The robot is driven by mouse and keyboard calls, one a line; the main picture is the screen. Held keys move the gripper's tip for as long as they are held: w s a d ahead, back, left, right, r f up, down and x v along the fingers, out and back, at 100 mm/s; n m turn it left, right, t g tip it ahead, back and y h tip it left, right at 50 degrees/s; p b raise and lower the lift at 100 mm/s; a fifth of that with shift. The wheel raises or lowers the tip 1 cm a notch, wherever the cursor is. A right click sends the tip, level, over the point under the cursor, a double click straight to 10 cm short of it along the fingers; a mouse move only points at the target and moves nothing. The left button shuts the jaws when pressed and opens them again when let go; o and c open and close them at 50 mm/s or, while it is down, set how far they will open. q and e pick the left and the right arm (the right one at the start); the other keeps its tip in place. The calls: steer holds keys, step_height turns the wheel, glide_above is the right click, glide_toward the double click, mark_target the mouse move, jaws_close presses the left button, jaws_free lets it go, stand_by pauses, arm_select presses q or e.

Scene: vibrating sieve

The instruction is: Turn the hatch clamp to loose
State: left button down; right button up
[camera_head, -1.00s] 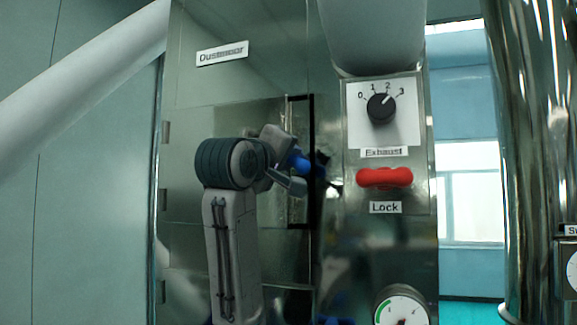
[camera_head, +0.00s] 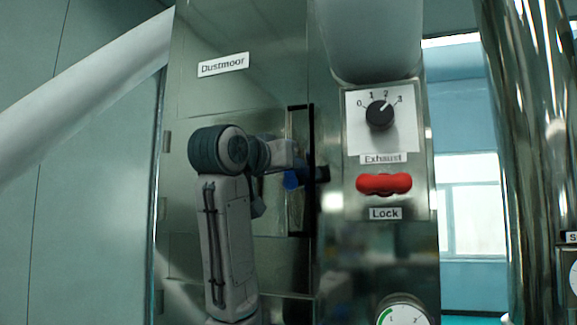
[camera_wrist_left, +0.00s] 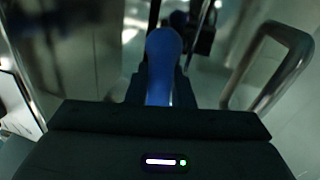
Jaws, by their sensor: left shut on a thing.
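The hatch clamp has a blue handle (camera_head: 291,181) at the right edge of the metal door labelled "Dustmoor". In the left wrist view the blue handle (camera_wrist_left: 163,60) points up the picture from between my fingers. My left gripper (camera_head: 285,174) is at the clamp, largely hidden by my own wrist in the head view. In the left wrist view my left gripper (camera_wrist_left: 161,92) is shut on the handle. The clamp's exact angle is hard to tell. My right gripper is not in view.
Right of the clamp are the exhaust knob (camera_head: 380,115), a red lock handle (camera_head: 384,184) and a gauge (camera_head: 403,314). A metal bar handle (camera_wrist_left: 287,55) stands close on the right in the left wrist view. A shiny column (camera_head: 525,150) stands at the right.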

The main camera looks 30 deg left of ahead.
arm_select(q)
steer(key=shift+f+m, duration=0.15)
steer(key=shift+m, duration=0.35)
steer(key=c, duration=1.3)
jaws_free()
